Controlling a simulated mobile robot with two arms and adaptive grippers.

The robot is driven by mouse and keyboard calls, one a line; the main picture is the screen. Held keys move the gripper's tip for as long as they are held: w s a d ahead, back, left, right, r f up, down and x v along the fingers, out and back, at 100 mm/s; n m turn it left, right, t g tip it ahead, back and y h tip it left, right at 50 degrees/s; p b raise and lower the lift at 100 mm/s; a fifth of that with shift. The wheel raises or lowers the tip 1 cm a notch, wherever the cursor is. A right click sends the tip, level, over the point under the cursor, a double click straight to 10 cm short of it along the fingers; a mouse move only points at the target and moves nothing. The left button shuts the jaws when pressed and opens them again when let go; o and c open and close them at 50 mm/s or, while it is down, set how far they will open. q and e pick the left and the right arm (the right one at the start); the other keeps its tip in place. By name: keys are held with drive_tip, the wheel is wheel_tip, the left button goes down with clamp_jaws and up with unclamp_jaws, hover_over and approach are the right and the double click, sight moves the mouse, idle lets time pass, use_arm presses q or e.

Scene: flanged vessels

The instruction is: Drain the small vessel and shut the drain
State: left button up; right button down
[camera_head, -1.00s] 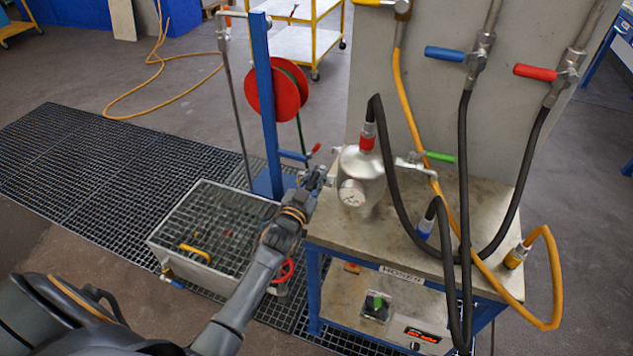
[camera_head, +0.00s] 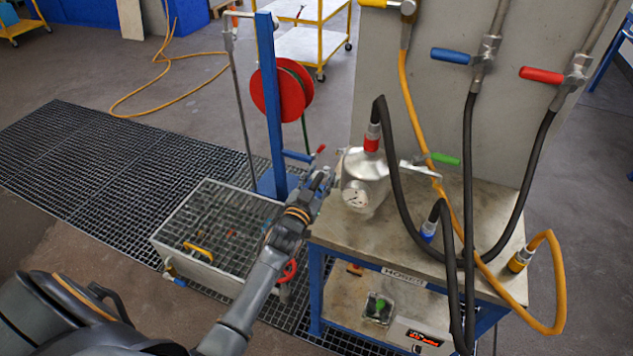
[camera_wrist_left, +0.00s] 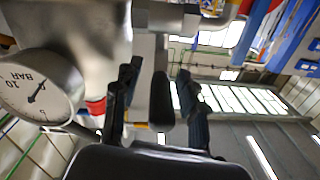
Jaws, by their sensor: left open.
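The small silver vessel (camera_head: 366,166) stands on the bench with a round pressure gauge (camera_head: 355,195) on its front. A black hose with a red coupling (camera_head: 371,140) joins its top. My left gripper (camera_head: 322,178) is close to the vessel's left side. In the left wrist view, the gauge (camera_wrist_left: 38,88) shows at the left and a metal pipe fitting (camera_wrist_left: 165,16) at the top. My left gripper (camera_wrist_left: 158,95) is open there, and a dark bar-shaped piece (camera_wrist_left: 161,100) shows between its fingers. I cannot tell whether it is the drain's handle or whether the fingers touch it. My right gripper is out of view.
A grate-topped basin (camera_head: 215,225) stands left of the bench (camera_head: 440,265). A blue post (camera_head: 268,100) carries a red reel (camera_head: 284,95) behind my arm. Black and orange hoses hang over the bench's right side. A green-handled valve (camera_head: 444,159) is right of the vessel.

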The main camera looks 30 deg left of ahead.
use_arm(q)
drive_tip(key=s+d, duration=0.1)
drive_tip(key=s, duration=1.1)
drive_tip(key=shift+w+d, duration=0.1)
drive_tip(key=shift+d, duration=0.05)
drive_tip(key=s+d+f+g+h, duration=0.1)
drive_tip(key=s+d+f+g, duration=0.15)
drive_tip(key=s+g, duration=0.4)
drive_tip(key=s+d+f+m+g, duration=0.1)
drive_tip(key=s+d+f+g, duration=0.15)
drive_tip(key=s, duration=0.75)
drive_tip(key=s+d+f+g+h, duration=0.1)
drive_tip(key=s+d+f+g, duration=0.15)
drive_tip(key=s+g, duration=0.5)
wheel_tip(320, 180, down, 25)
drive_tip(key=s, duration=0.3)
drive_tip(key=s+a+f, duration=0.2)
drive_tip(key=s+f, duration=1.3)
drive_tip(key=s, duration=0.1)
drive_tip(key=shift+s+a+f, duration=0.15)
drive_tip(key=shift+a+f, duration=0.05)
drive_tip(key=shift+f, duration=0.2)
drive_tip(key=shift+g, duration=0.25)
